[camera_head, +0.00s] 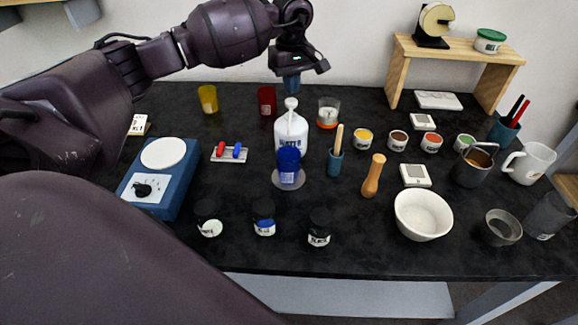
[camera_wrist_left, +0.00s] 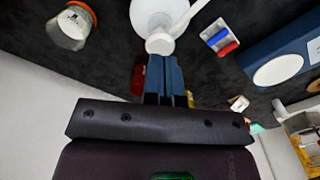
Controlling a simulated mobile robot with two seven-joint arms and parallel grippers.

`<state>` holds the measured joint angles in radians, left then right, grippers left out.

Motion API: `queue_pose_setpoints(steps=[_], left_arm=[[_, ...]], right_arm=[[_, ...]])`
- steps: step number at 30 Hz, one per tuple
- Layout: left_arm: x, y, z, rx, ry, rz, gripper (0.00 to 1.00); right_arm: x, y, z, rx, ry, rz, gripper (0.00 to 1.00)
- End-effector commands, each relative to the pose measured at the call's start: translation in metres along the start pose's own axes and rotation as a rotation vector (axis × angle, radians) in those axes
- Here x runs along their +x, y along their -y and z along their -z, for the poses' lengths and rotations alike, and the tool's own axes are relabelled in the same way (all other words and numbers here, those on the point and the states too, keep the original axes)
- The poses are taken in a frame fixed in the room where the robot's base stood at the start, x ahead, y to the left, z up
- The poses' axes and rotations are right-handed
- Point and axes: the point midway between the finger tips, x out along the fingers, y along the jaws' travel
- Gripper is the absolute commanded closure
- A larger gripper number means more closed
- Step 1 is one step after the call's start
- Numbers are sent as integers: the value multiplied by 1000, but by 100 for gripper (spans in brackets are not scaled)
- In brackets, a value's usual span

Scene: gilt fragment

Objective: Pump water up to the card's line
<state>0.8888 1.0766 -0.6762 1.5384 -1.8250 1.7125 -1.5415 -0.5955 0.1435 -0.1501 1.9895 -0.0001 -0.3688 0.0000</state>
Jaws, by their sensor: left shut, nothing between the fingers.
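A white pump bottle (camera_head: 291,134) with "WATER" lettering stands upright mid-table, its pump head (camera_head: 291,103) on top. My left gripper (camera_head: 292,88) is shut and empty, fingers pointing down, just above or behind the pump head. In the left wrist view the blue fingertips (camera_wrist_left: 163,60) sit close beside the round pump head (camera_wrist_left: 159,44); I cannot tell if they touch.
A clear glass with an orange-and-white band (camera_head: 328,113) stands right of the bottle, red (camera_head: 267,101) and yellow (camera_head: 208,98) cups behind left. A blue hotplate (camera_head: 166,178) is at left, dark jars (camera_head: 264,216) in front, a white bowl (camera_head: 423,214) at right.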

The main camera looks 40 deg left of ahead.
Motion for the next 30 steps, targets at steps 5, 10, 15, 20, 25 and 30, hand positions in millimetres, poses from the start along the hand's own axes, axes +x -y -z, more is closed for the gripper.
queue_pose_setpoints(steps=[5,10,15,20,25,30], left_arm=[[0,0,0,0,0,0,100],[0,0,0,0,0,0,100],[4,0,0,0,0,1,100],[8,0,0,0,0,1,100],[13,0,0,0,0,0,100],[18,0,0,0,0,0,100]], right_arm=[[-3,0,-4,2,8,-2,27],[-5,0,-7,3,14,-3,27],[-3,0,-9,3,15,-2,27],[0,1,-10,3,13,-1,27],[3,1,-9,1,8,1,27],[6,2,-11,1,8,2,27]])
